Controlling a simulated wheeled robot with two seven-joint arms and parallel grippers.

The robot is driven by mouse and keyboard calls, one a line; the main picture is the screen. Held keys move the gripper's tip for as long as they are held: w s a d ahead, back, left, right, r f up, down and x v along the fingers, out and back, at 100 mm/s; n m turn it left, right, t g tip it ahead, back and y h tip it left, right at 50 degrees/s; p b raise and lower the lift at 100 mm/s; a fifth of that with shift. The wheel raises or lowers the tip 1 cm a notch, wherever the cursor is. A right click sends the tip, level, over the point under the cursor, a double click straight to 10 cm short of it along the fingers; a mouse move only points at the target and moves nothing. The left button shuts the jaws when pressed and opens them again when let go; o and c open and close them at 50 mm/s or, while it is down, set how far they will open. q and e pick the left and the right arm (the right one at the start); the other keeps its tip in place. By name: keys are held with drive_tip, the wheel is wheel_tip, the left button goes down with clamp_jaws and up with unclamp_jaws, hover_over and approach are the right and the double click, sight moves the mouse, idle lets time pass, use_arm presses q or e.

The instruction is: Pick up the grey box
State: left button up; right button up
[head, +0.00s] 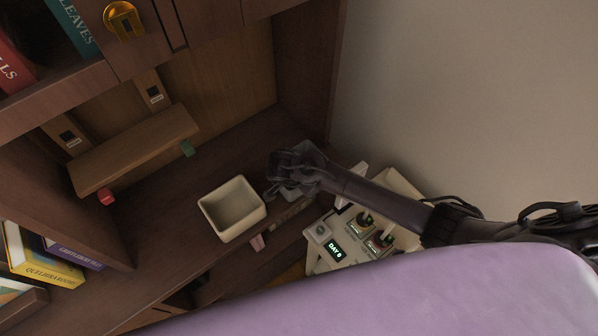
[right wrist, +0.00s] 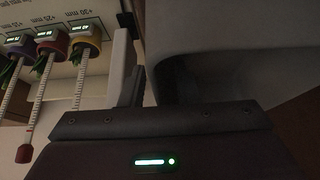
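The grey box (right wrist: 235,45) fills the upper right of the right wrist view, very close to the camera. In the head view a small grey shape, likely the same box (head: 312,153), shows on the dark wooden shelf, partly hidden by my right gripper. My right gripper (head: 284,178) is at the box, with its arm reaching in from the right. In the right wrist view one finger (right wrist: 127,68) stands just left of the box; the other finger is hidden, and I cannot tell if they grip. My left gripper is not in view.
A cream open box (head: 232,236) stands on the shelf left of my right gripper. A white device (head: 318,232) with a "DAY 6" display and small plants is below my right arm. A wooden ledge (head: 135,150) is at left, books (head: 45,262) lower left. A pale purple surface (head: 400,300) fills the front.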

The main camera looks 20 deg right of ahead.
drive_tip(key=shift+c, duration=0.3)
clamp_jaws()
drive_tip(key=shift+r, duration=0.2)
drive_tip(key=shift+r, duration=0.2)
wheel_tip(320, 180, up, 20)
drive_tip(key=p, duration=0.3)
